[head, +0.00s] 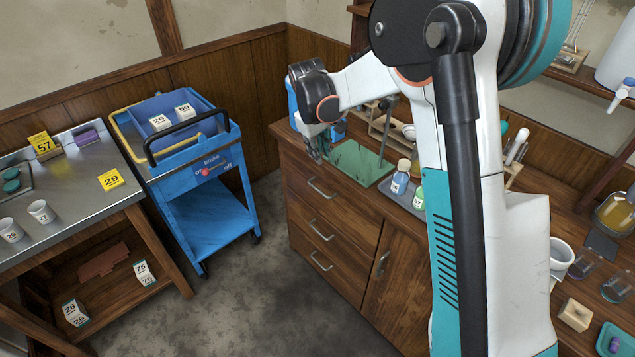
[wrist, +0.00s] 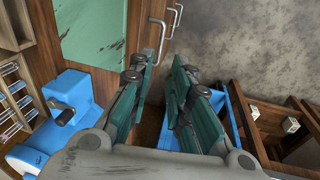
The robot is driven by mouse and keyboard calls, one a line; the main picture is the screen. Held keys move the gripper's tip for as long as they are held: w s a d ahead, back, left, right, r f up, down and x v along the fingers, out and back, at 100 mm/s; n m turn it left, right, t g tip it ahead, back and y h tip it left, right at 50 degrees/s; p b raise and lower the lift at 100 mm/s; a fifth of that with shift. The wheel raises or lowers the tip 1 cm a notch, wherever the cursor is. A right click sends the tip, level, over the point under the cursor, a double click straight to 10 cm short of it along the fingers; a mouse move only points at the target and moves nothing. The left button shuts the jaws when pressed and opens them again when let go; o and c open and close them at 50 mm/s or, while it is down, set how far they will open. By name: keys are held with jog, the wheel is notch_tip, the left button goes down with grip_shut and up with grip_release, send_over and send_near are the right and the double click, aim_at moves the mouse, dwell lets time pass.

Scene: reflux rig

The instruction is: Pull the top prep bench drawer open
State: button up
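The prep bench (head: 290,150) has a wooden front with several stacked drawers, all looking shut. The top drawer (head: 345,203) has a grey bar handle (head: 322,188). In the wrist view, the handle nearest the green mat, which looks like the top drawer's (wrist: 157,40), lies beyond the fingertips. My gripper (head: 320,152) is over the bench's far left corner, above and apart from that handle. In the wrist view my gripper (wrist: 161,72) is open, its two teal-padded fingers apart with nothing between them. My arm hides part of the bench top.
A blue cart (head: 210,195) stands left of the bench, with floor (head: 255,290) clear in front of the drawers. A green mat (head: 362,163) and small bottles (head: 400,178) are on the bench top. A blue device (wrist: 70,95) stands beside the gripper. A steel-topped table (head: 75,190) is at left.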

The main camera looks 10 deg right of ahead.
send_near(321, 192)
jog(key=shift+n+g, duration=0.3)
jog(key=f+b, duration=0.1)
jog(key=f, duration=0.1)
jog(key=f+b, duration=0.2)
jog(key=f, duration=0.1)
jog(key=w+d+f+b, duration=0.1)
jog(key=f, duration=0.1)
jog(key=shift+w+f, duration=0.15)
jog(key=shift+f, duration=0.2)
grip_shut()
